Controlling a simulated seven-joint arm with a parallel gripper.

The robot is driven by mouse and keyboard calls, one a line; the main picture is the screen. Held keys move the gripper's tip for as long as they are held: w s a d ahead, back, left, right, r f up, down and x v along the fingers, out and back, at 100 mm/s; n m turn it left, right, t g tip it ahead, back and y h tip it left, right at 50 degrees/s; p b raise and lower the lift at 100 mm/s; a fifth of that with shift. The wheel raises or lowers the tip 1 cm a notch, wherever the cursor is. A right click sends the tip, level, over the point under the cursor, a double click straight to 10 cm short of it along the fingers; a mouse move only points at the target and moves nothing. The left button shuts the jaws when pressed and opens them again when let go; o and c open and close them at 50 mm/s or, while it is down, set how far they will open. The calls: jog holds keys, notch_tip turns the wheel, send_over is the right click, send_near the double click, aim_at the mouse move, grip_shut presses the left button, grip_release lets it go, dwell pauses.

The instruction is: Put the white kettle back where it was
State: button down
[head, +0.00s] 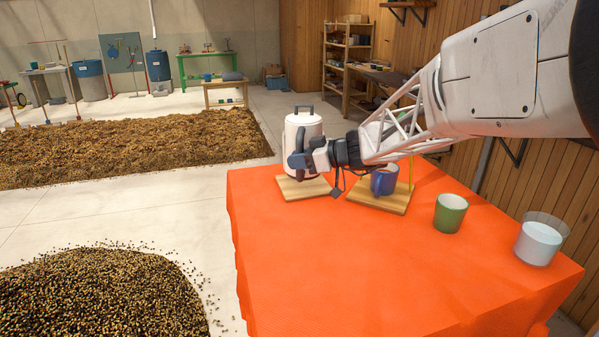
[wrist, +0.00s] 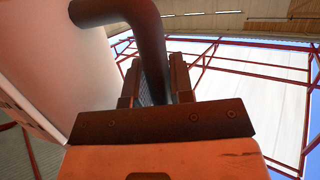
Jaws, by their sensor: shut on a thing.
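The white kettle (head: 304,127) with a dark top handle is upright at the far left corner of the orange-covered table (head: 330,260). It is over a light wooden board (head: 290,193); I cannot tell if its base touches the board. My gripper (head: 300,160) is at the kettle's near side, shut on its dark side handle. The wrist view shows the dark curved handle (wrist: 150,35) between the fingers of my gripper (wrist: 157,85), with the white kettle body (wrist: 45,55) to the left.
A blue mug (head: 383,181) stands on a second wooden board (head: 392,203) beneath my arm. A green cup (head: 450,213) and a glass of whitish liquid (head: 539,241) stand to the right. The front left of the table is clear. Beans (head: 95,295) lie on the floor.

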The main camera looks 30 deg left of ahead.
aim_at(299, 177)
jog(key=shift+f, duration=1.8)
jog(key=c, duration=1)
grip_release()
jog(key=shift+d, duration=0.2)
jog(key=v, duration=1.1)
jog(key=shift+d+r, duration=0.2)
jog(key=shift+d, duration=0.1)
